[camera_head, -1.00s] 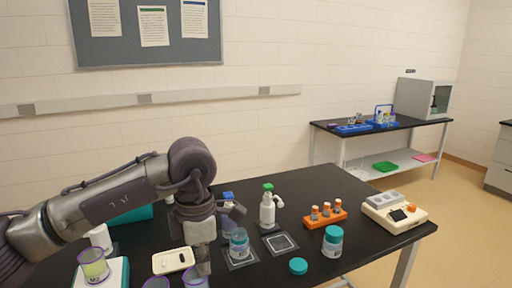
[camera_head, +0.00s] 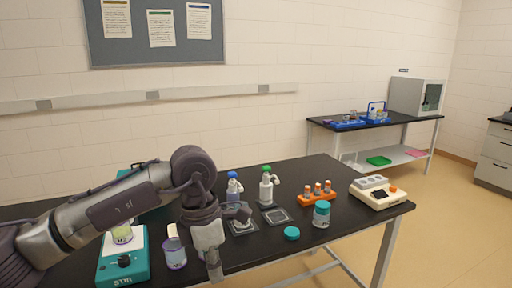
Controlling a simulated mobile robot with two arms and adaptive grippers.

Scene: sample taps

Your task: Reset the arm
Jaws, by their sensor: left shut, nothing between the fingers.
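My left arm comes in from the left over the black lab table (camera_head: 300,235). Its gripper (camera_head: 213,268) points down near the table's front edge, shut and empty. It hides part of the table and part of a clear container just behind it. A clear purple-marked cup (camera_head: 174,250) stands just left of the gripper. My right gripper is not in view.
A teal stirrer-like device (camera_head: 123,264) stands at the front left. To the right are a teal-lidded jar (camera_head: 321,215), a loose teal lid (camera_head: 291,233), an orange rack (camera_head: 317,196) and a cream device (camera_head: 374,193). Bare tabletop lies right of the gripper.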

